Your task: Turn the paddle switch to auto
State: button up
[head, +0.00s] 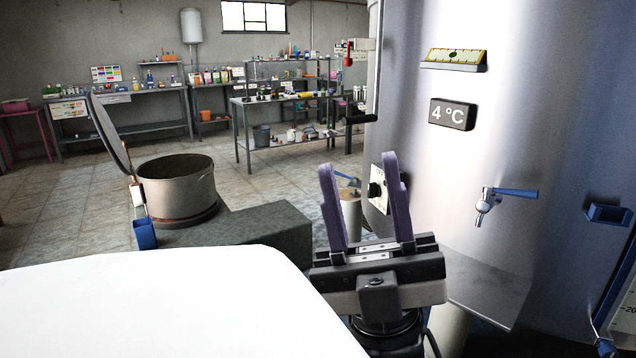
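The paddle switch (376,191) is a dark knob on a pale plate (383,172) on the side of the steel bulk tank (420,60). The plate is seen at a steep angle, and its markings and the switch's setting are too small to read. My gripper (358,165) is open and empty, with its two purple fingers pointing up and away. In the picture the switch shows between the fingers, close to the right finger, which covers part of the plate. The gripper appears to be nearer to the camera than the switch; I cannot see any contact.
The tank carries a 4 °C display (452,114), a blue-handled tap (498,200) and a blue bracket (607,213). An open steel pot (178,190) with its raised lid stands left by a dark block (250,238). Workbenches (120,100) line the back; tiled floor lies between.

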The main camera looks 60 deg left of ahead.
aim_at(375, 189)
jog(key=u, duration=1.55)
jog(key=i+j, duration=0.35)
jog(key=i, duration=0.2)
jog(key=i+j+z, duration=0.15)
jog(key=i+j, duration=0.15)
jog(key=i, duration=0.25)
